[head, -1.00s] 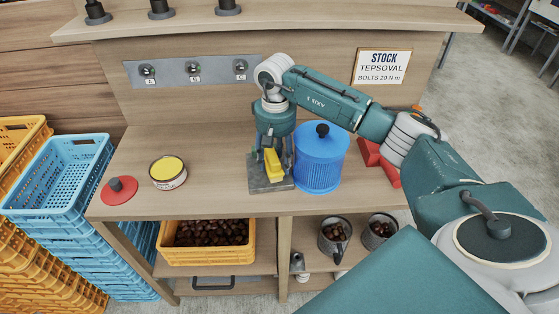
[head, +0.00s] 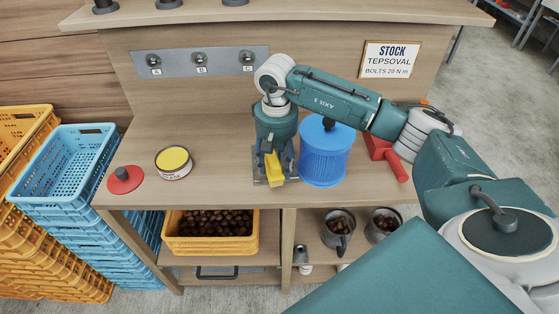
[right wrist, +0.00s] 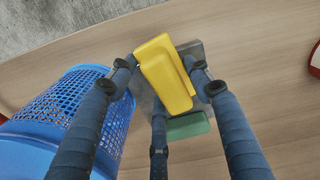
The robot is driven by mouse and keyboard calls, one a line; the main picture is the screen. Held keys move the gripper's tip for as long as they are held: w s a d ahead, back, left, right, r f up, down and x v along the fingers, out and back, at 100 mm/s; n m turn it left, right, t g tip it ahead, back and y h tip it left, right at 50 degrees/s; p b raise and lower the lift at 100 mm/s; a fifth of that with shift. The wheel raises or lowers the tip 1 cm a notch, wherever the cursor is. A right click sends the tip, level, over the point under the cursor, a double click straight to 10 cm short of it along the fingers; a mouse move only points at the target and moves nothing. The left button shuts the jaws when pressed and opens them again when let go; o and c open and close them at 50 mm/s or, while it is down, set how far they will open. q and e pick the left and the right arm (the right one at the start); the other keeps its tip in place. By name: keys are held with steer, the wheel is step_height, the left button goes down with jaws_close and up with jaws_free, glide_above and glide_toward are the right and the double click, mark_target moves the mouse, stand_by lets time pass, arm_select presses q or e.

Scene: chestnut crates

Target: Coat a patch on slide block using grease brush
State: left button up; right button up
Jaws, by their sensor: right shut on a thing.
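The yellow-handled grease brush (head: 275,170) is in my right gripper (right wrist: 161,78), which is shut on it. The handle also shows between the fingers in the right wrist view (right wrist: 166,72). A green piece (right wrist: 187,125) lies beside it there; I cannot tell which thing it belongs to. The slide block (head: 261,180) is a grey metal block on the bench, under the brush and mostly hidden by it and the fingers. I cannot tell whether bristles touch it. An open tin of yellow grease (head: 174,162) stands to the left. My left gripper is out of view.
A blue perforated canister (head: 324,155) stands close to the right of the block. A red-handled thing (head: 385,153) lies beyond it. A red lid with a dark knob (head: 124,179) lies left of the tin. The bench between tin and block is clear.

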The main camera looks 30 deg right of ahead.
steer(key=shift+w+a, duration=0.3)
steer(key=shift+a, duration=0.25)
steer(key=shift+w, duration=0.15)
steer(key=shift+w+d+f+b, duration=0.1)
steer(key=shift+w+d+b, duration=0.2)
steer(key=shift+w+b, duration=0.2)
steer(key=shift+w+d+b, duration=0.25)
steer(key=shift+w+b, duration=0.15)
steer(key=shift+w, duration=0.1)
steer(key=shift+w+d+b, duration=0.3)
steer(key=shift+w, duration=0.35)
steer(key=shift+r+p, duration=1.65)
steer(key=shift+r, duration=1.45)
